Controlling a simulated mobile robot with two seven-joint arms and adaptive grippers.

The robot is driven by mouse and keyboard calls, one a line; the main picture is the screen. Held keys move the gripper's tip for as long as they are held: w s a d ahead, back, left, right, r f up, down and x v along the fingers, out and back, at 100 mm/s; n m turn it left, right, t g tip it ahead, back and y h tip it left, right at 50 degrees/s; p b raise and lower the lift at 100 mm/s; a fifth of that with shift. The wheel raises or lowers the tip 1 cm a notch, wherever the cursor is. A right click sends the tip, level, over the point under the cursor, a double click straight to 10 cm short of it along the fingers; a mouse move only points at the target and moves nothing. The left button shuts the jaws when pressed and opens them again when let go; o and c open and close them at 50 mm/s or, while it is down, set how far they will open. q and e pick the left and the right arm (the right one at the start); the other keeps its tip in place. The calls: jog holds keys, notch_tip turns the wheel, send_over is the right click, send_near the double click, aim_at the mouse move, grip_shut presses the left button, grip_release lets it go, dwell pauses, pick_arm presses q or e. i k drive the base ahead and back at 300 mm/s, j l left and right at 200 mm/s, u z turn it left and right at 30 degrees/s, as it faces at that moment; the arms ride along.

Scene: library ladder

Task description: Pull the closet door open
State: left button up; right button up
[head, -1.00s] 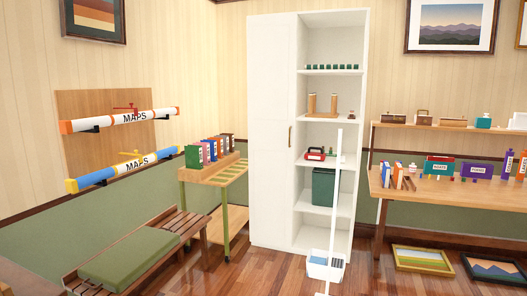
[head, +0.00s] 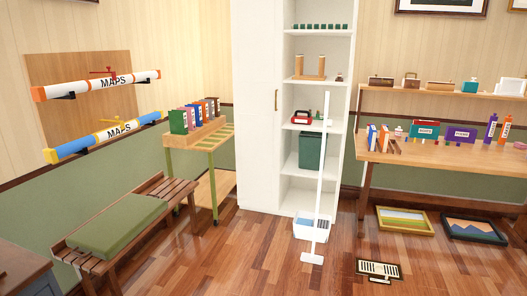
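The closet is a tall white cabinet in the middle of the head view. Its white door (head: 257,110) covers the left half and looks shut. A small brass handle (head: 276,100) is on the door's right edge. The right half is open shelving (head: 305,168) with small items, a red toolbox and a dark green bin. Neither of my grippers is in view.
A cart with books (head: 212,140) and a cushioned bench (head: 118,222) are left. A desk (head: 450,152) is right. A floor vent (head: 379,269) lies in front. Wooden floor before the door is clear.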

aim_at(257, 25)
jog(key=i+z, duration=0.3)
jog(key=i, duration=1.2)
